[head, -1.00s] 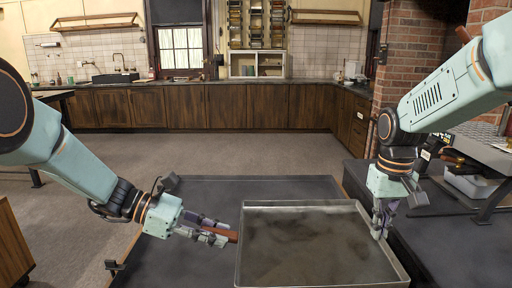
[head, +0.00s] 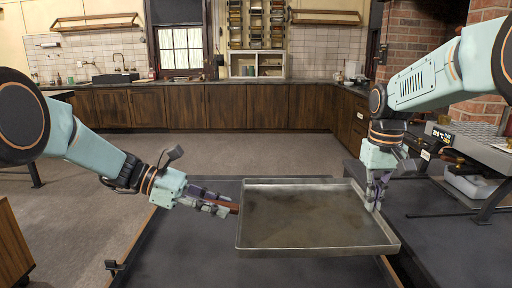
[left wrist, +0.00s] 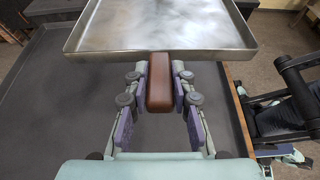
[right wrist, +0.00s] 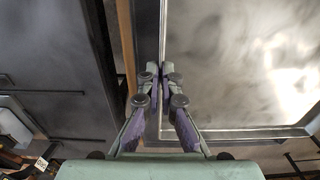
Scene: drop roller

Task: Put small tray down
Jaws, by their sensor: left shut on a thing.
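The small tray (head: 310,215) is a shallow, scuffed grey metal pan, held about level over a dark-topped table (head: 190,245). My left gripper (head: 232,208) is shut on the tray's brown handle, which shows clearly between the fingers in the left wrist view (left wrist: 159,82). My right gripper (head: 374,203) is at the tray's right rim. In the right wrist view its fingertips (right wrist: 161,72) are close together on either side of the rim. The table surface shows below the tray in both wrist views. The gap beneath the tray is hard to judge.
A dark counter (head: 450,235) stands at the right, with a grey plastic bin (head: 473,186) near a metal rack. The dark table top left of the tray is clear. Wooden cabinets (head: 230,106) line the far wall across open floor.

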